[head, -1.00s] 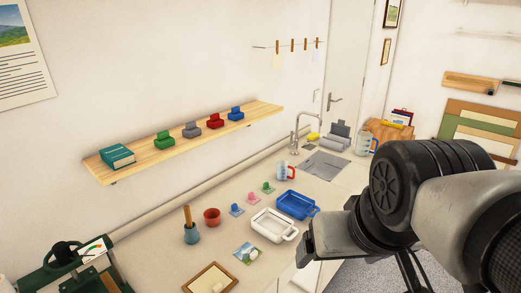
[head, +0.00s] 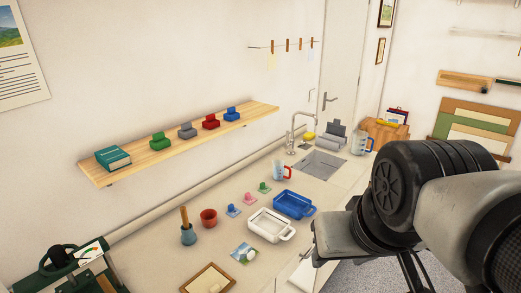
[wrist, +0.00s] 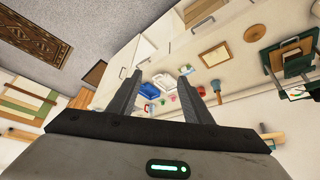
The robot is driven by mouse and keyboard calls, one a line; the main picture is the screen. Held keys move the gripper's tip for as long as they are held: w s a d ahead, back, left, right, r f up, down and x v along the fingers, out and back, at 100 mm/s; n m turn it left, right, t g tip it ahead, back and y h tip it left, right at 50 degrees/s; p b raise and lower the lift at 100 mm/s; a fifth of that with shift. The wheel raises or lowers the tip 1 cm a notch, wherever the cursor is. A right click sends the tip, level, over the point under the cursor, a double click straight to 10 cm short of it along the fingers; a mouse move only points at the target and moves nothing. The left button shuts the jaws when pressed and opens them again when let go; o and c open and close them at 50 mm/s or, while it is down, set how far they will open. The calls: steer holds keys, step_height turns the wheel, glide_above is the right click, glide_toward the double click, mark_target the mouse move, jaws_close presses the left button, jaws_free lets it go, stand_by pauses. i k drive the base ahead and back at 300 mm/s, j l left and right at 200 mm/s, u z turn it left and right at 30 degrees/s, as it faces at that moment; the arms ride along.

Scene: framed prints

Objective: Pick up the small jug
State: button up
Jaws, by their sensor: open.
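The small jug (head: 278,170) is pale with a red handle on its right. It stands upright on the counter between the blue tray and the sink in the head view. In the wrist view a small red-and-white shape beyond the left finger may be it, too small to be sure. A second, larger-looking clear jug (head: 359,143) with a blue handle stands right of the sink. My gripper (wrist: 161,72) is open and empty, its two fingers apart in the wrist view. In the head view my arm fills the right side, clear of the small jug.
The blue tray (head: 311,208) and white tray (head: 256,228) stand in front of the small jug. The sink (head: 323,164) and tap lie behind. A wooden shelf (head: 135,171) juts from the wall.

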mark_target(282, 172)
steer(key=k+u, duration=0.15)
steer(key=k, duration=0.5)
steer(key=i+u, duration=0.1)
steer(key=u, duration=1.3)
steer(key=i+l, duration=0.1)
steer(key=l, duration=0.5)
steer(key=i+l, duration=0.1)
steer(key=l, duration=0.45)
steer(key=i+l, duration=0.1)
steer(key=l, duration=0.5)
steer(key=i+l, duration=0.1)
steer(key=l, duration=0.5)
steer(key=i+l, duration=0.1)
steer(key=l, duration=0.45)
steer(key=i+l, duration=0.1)
steer(key=l, duration=0.5)
steer(key=i+l, duration=0.1)
steer(key=l, duration=0.5)
steer(key=i+l, duration=0.1)
steer(key=l, duration=0.45)
steer(key=u, duration=0.05)
